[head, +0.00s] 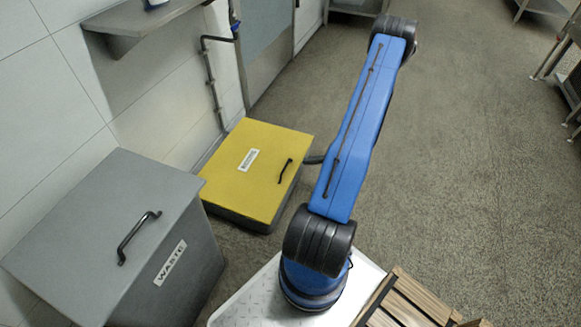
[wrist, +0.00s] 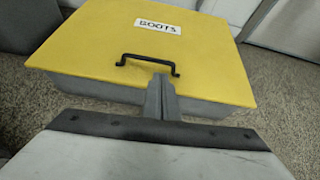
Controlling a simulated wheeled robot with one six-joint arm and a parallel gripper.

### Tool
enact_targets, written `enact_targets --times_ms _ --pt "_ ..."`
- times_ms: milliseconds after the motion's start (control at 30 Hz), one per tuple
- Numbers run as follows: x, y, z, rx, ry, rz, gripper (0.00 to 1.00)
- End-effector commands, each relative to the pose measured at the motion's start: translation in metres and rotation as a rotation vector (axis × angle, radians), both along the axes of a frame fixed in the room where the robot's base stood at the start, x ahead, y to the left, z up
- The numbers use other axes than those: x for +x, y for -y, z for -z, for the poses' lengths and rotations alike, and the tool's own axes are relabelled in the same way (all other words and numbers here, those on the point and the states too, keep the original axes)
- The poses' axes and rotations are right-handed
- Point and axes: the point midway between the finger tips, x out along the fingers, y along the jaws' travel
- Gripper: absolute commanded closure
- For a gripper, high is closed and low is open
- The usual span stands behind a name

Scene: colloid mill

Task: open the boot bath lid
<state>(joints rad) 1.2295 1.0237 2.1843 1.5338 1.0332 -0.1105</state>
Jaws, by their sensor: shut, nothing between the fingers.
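The boot bath is a low grey box with a flat yellow lid (head: 244,165) marked BOOTS, against the wall in the head view. The lid lies closed on the box, and fills the upper part of the wrist view (wrist: 200,60). Its black bar handle (head: 285,171) is near the edge facing my arm and also shows in the wrist view (wrist: 148,63). My gripper (wrist: 160,82) is shut and empty, its tips just below the handle in that view. I cannot tell whether they touch it. In the head view my arm hides most of the gripper.
A grey bin (head: 110,235) marked WASTE, with a black handle on its lid, stands beside the boot bath. A metal shelf (head: 135,25) juts from the tiled wall above. Wooden slats (head: 405,300) lie at the bottom. The floor (head: 460,150) on the right is clear.

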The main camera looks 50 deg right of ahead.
Motion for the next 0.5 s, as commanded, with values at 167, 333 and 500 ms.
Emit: enact_targets --times_ms 167,333,500 --pt "-0.006 0.005 0.015 0.019 -0.007 0.041 1.00" --pt "0.005 0.000 0.022 0.020 -0.007 0.040 1.00" --pt "0.027 -0.010 0.036 0.020 -0.007 0.037 1.00"
